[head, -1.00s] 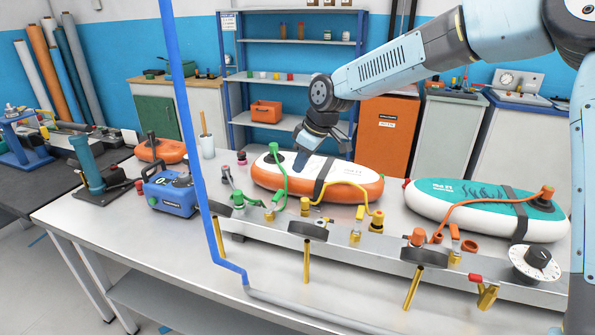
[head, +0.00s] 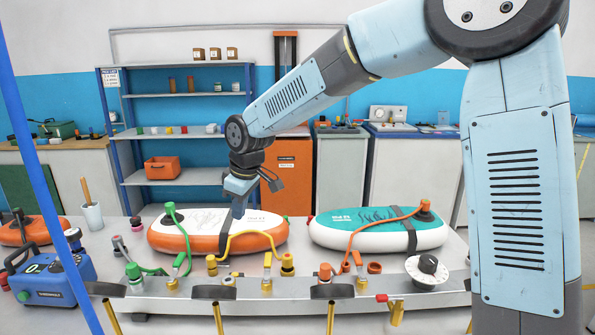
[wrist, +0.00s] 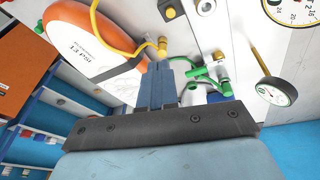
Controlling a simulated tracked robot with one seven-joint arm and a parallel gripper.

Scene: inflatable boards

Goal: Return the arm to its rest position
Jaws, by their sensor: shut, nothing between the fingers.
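My gripper (head: 238,210) hangs at the end of my bent arm, fingers pointing down, in front of or over the orange-and-white board (head: 190,238) on the bench. Its fingers are together and hold nothing. Whether the tips touch the board cannot be told. In the wrist view the blue fingers (wrist: 168,85) lie side by side, with the green hose fittings beyond them. My upper arm rises to the right.
A teal-and-white board (head: 340,236) lies to the right. A rail (head: 150,305) with valves, hoses and a white dial (head: 428,270) runs along the bench front. A blue pump (head: 50,280) and a blue upright post (head: 45,170) stand left. Shelves are behind.

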